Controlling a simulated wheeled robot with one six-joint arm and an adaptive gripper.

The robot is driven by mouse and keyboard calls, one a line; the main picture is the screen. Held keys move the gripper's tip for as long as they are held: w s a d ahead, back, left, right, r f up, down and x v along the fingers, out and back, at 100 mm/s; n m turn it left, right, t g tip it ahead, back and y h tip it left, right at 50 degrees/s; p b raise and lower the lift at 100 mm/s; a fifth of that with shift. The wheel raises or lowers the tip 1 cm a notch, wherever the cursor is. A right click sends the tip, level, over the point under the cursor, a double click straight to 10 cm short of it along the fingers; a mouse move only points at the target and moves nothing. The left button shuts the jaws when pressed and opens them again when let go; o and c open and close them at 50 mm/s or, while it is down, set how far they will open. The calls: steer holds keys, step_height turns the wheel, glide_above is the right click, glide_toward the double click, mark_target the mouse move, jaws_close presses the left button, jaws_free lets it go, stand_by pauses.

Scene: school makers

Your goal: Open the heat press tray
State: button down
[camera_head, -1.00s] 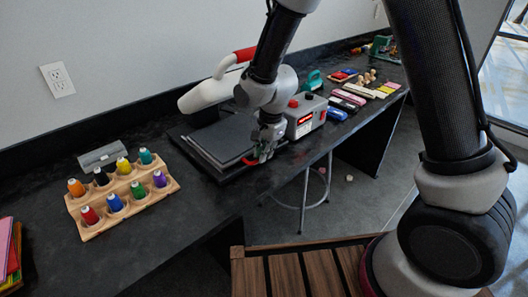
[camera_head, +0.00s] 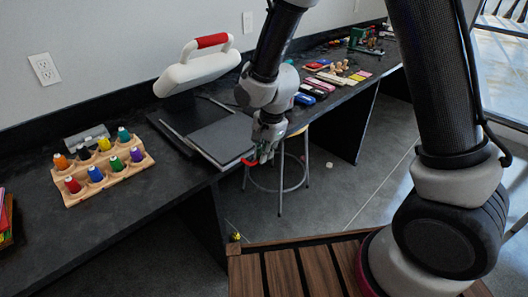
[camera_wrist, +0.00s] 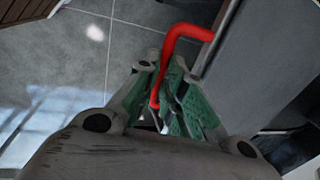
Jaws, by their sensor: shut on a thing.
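The heat press (camera_head: 198,68) is a white upper body with a red-gripped lever on a black base. Its dark flat tray (camera_head: 222,141) is slid out toward the table's front edge, with side rails showing behind it. A red bent handle (camera_head: 249,162) is at the tray's front. My gripper (camera_head: 264,154) is at this handle. In the wrist view the handle (camera_wrist: 180,32) runs between the green-padded fingers of my gripper (camera_wrist: 170,75), which are shut on it. My arm hides the press's right side.
Markers (camera_head: 304,99) and other small items lie to the right along the black table. A stool (camera_head: 281,175) stands on the floor below the table's front edge.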

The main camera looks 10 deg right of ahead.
steer(key=shift+s+d, duration=0.1)
steer(key=shift+s, duration=0.1)
steer(key=c, duration=1.5)
jaws_free()
steer(key=r, duration=0.4)
steer(key=s+d+r, duration=0.1)
steer(key=r, duration=0.6)
steer(key=shift+s+d+r, duration=0.2)
steer(key=shift+s+r, duration=0.15)
steer(key=shift+r, duration=0.05)
